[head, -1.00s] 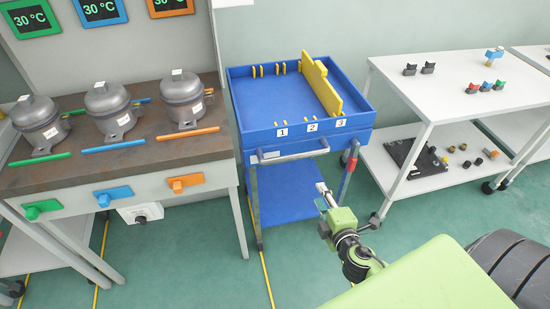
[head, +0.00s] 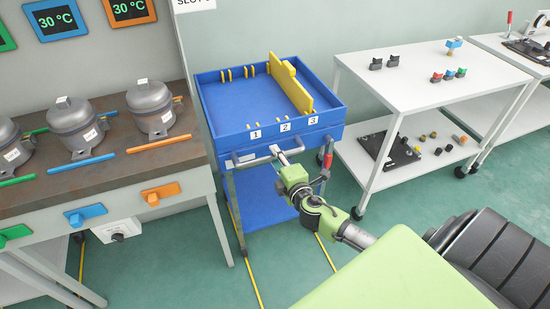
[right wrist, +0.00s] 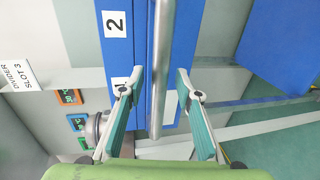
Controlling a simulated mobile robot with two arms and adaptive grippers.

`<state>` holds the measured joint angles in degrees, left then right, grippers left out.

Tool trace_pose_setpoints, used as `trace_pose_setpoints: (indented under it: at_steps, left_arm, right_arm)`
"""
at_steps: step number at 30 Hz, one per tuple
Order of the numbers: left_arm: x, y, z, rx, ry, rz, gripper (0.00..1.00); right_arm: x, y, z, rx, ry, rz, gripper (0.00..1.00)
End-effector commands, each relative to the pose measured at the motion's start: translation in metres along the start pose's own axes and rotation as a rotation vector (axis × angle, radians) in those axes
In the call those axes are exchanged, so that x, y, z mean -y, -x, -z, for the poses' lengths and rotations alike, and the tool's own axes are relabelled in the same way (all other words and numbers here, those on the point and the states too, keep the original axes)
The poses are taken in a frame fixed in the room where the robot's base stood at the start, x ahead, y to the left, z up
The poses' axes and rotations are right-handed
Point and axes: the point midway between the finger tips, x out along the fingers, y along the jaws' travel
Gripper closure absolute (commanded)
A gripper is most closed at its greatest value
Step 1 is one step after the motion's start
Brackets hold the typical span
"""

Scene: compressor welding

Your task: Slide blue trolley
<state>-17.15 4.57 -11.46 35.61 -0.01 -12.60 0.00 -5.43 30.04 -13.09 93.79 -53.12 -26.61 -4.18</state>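The blue trolley (head: 240,107) stands against the wall in the middle of the head view, with a yellow divider (head: 290,84) in its top tray and labels 1, 2 and 3 on its front. A grey bar handle (head: 256,160) runs along the front. My right gripper (head: 284,157) is at the handle, near its middle. In the right wrist view the handle bar (right wrist: 160,60) runs between the two fingers of my right gripper (right wrist: 160,85). The fingers are apart, with a gap on both sides of the bar. My left gripper is not in view.
A workbench (head: 110,180) with several grey compressors stands close to the trolley's left. A white two-shelf cart (head: 410,98) with small parts stands to its right. A red-topped post (head: 327,162) is at the trolley's front right corner. Green floor in front is partly clear.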

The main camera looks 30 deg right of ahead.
Motion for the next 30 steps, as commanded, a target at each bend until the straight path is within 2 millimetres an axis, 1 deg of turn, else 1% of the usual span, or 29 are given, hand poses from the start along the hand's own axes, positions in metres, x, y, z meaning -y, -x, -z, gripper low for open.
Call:
trace_pose_setpoints:
  at_steps: [1, 5, 14, 15, 17, 18, 30]
  left_arm:
    - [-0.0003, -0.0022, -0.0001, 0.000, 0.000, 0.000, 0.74]
    - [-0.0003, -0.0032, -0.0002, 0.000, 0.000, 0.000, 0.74]
    - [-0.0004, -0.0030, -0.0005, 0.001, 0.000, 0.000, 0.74]
    - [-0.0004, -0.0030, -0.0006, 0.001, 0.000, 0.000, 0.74]
    - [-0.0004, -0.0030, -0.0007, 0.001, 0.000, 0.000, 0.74]
    - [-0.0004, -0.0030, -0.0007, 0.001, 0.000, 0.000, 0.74]
    - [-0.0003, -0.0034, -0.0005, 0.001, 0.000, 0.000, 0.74]
  right_arm:
    - [0.0003, -0.0055, 0.0000, 0.000, 0.001, -0.001, 0.69]
    - [0.0001, -0.0122, -0.0001, 0.000, 0.002, 0.000, 0.69]
    - [-0.0001, -0.0133, -0.0001, 0.000, 0.001, 0.000, 0.69]
    - [-0.0001, -0.0133, -0.0001, 0.000, 0.001, 0.000, 0.79]
    - [-0.0001, -0.0133, -0.0001, 0.000, 0.001, 0.000, 0.95]
    - [-0.0001, -0.0132, -0.0001, 0.000, 0.001, 0.000, 1.00]
    - [0.0013, -0.0124, 0.0001, 0.000, -0.001, 0.002, 1.00]
